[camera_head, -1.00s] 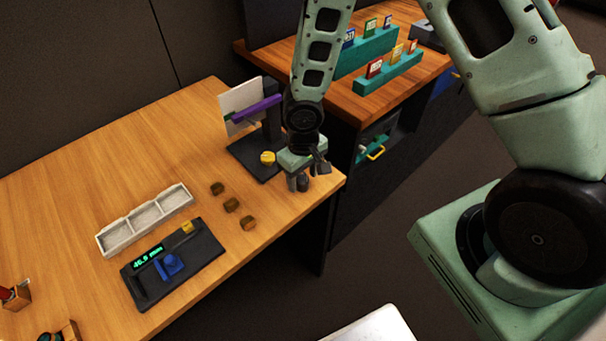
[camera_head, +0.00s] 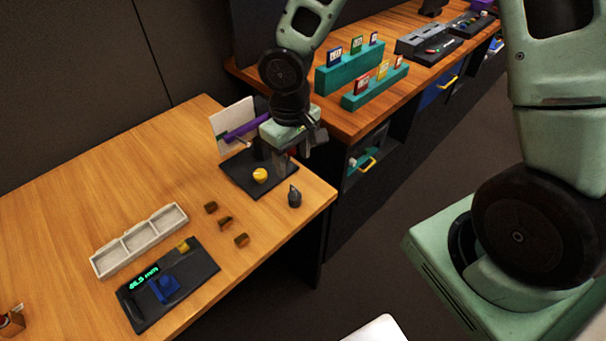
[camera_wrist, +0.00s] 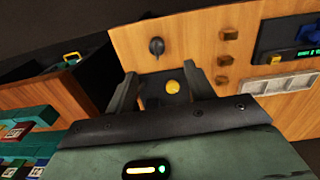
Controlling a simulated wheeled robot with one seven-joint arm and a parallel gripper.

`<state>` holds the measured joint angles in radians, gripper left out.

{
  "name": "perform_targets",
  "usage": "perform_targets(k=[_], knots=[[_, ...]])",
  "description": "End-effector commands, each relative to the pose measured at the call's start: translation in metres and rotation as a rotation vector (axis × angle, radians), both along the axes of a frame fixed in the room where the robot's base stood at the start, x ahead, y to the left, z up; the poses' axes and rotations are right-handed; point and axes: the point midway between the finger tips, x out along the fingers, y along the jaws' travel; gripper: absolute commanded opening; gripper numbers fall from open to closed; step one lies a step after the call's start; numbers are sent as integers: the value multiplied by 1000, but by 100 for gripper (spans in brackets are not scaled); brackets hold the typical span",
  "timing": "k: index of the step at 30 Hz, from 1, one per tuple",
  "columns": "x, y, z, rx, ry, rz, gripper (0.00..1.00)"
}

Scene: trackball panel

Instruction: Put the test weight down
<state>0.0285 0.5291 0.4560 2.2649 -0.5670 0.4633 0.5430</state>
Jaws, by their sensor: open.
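The test weight, a small dark grey piece with a narrowed top (camera_head: 294,196), stands on the wooden desk near its right-hand corner. It also shows in the wrist view (camera_wrist: 156,47), ahead of the fingers and apart from them. My gripper (camera_head: 291,158) is open and empty, raised above and behind the weight, near the black stand. In the wrist view the two fingers (camera_wrist: 163,90) are spread, with a yellow knob (camera_wrist: 173,87) visible between them.
A black stand (camera_head: 233,173) with a white plate and purple bar is close to my gripper. A second bench (camera_head: 345,122) carries teal racks.

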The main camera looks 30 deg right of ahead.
Motion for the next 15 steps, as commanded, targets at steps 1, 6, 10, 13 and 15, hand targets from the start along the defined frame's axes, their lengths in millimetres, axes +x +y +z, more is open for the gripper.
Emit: perform_targets(k=[1, 6, 10, 13, 15], knots=[[-11, 8, 16, -9, -10, 31, 54], [-71, 32, 68, -19, -15, 146, 54], [-120, 45, 98, 4, -14, 227, 54], [-151, 50, 112, 31, -11, 276, 54], [-166, 52, 119, 49, -7, 301, 54]])
